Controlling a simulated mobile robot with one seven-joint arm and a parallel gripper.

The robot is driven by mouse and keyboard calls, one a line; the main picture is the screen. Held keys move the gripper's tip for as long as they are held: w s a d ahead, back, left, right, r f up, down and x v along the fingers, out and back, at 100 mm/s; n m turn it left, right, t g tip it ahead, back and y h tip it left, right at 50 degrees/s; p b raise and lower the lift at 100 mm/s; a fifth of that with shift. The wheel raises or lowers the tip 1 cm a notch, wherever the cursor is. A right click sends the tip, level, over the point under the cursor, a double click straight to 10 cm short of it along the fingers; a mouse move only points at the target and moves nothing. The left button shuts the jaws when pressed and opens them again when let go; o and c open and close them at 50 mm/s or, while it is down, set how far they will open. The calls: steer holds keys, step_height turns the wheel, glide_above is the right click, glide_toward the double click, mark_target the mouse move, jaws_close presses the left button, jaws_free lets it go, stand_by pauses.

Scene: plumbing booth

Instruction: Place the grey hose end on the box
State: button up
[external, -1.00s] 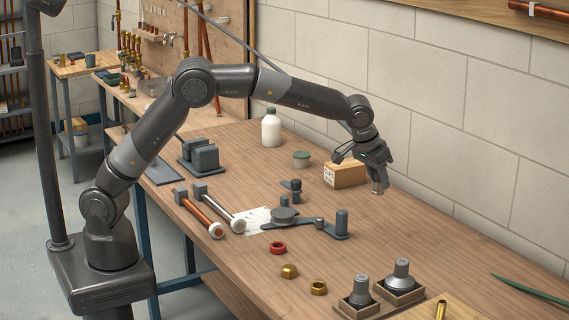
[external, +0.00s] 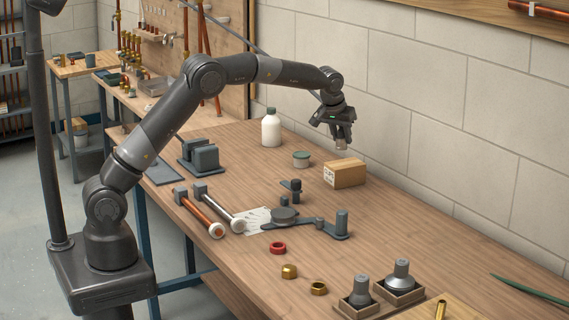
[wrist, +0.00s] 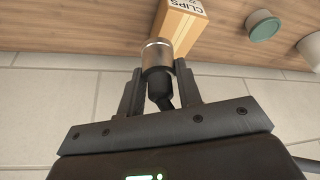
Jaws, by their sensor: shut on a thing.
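My gripper (external: 341,137) is up in the air above the cardboard box, apart from it. Its two fingers show in the wrist view (wrist: 159,82), shut on the grey hose end (wrist: 157,55). The hose end has a silvery metal ring at its tip and a dark narrower part between the fingers. In the external view it is a small light tip (external: 341,146) under the fingers. The box (external: 345,174) is tan, closed, and stands on the bench near the wall. Its label reads CLIPS in the wrist view (wrist: 180,24).
A green-lidded tub (external: 301,160) and a white bottle (external: 271,130) stand left of the box. A dark flat bracket-like tool (external: 320,228) lies in front of it. The block wall (external: 440,130) is close behind. The bench right of the box is clear.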

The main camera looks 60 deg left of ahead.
steer(key=w+a+f, duration=0.2)
steer(key=a, duration=0.1)
steer(key=w+a+f, duration=0.1)
steer(key=a, duration=0.1)
steer(key=shift+a+f, duration=0.15)
steer(key=shift+f, duration=2.15)
steer(key=shift+s+f, duration=0.1)
steer(key=shift+f, duration=0.05)
steer(key=o, duration=1)
